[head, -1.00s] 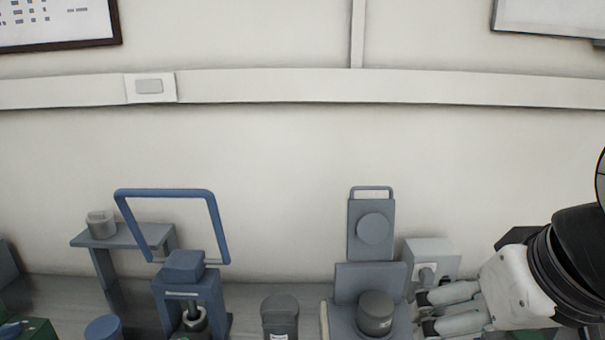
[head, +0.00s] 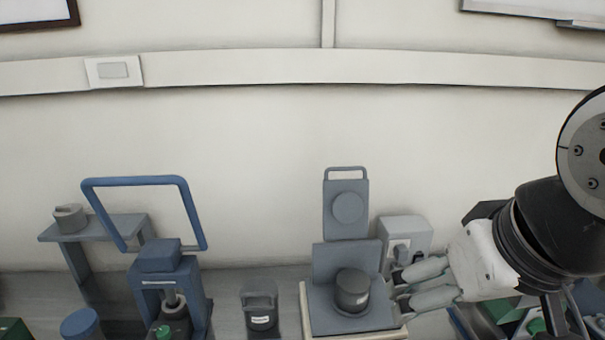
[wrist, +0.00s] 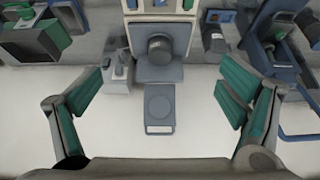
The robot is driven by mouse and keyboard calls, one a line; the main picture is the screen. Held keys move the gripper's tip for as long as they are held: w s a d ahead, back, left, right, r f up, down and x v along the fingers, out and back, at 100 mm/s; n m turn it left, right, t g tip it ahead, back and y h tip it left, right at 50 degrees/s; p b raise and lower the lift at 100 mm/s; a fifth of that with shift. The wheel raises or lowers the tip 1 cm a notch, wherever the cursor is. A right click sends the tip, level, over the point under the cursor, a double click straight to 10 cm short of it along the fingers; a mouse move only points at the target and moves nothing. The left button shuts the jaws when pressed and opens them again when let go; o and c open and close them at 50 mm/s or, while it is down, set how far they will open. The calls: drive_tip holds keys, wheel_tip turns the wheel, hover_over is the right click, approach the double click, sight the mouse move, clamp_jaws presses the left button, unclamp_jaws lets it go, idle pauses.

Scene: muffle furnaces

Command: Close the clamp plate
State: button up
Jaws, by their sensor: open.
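The clamp plate (head: 346,207) is a grey plate with a round disc and a loop handle at its top. It stands upright, open, at the back of a grey base (head: 318,318) that carries a dark cylinder (head: 352,289). In the wrist view the clamp plate (wrist: 159,104) shows with its handle toward the bottom of the picture, between the spread green-padded fingers. My gripper (head: 398,287) is open and empty, to the right of the base in the head view. Whether it touches anything there I cannot tell.
A pale box (head: 405,238) stands behind my fingers, right of the clamp. A dark labelled weight (head: 260,308) and a blue press (head: 165,270) with a large loop handle stand to the left.

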drive_tip(key=w+r, duration=0.1)
drive_tip(key=w, duration=0.2)
drive_tip(key=w+r+b, duration=0.1)
drive_tip(key=w+r, duration=0.1)
drive_tip(key=w, duration=0.2)
drive_tip(key=w+r+b, duration=0.1)
drive_tip(key=w, duration=0.3)
drive_tip(key=shift+r, duration=0.3)
clamp_jaws()
drive_tip(key=shift+t, duration=0.7)
drive_tip(key=w+b, duration=0.1)
drive_tip(key=w, duration=1.1)
drive_tip(key=w+b, duration=0.2)
drive_tip(key=w, duration=1.1)
drive_tip(key=w+b, duration=0.2)
drive_tip(key=w, duration=1.1)
drive_tip(key=shift+w+a+r, duration=0.1)
drive_tip(key=shift+a+r, duration=0.1)
drive_tip(key=shift+a, duration=0.05)
drive_tip(key=shift+w+f, duration=0.3)
drive_tip(key=shift+w, duration=0.05)
wheel_tip(320, 180, down, 7)
drive_tip(key=w+p, duration=0.1)
drive_tip(key=p, duration=0.1)
drive_tip(key=shift+f, duration=0.15)
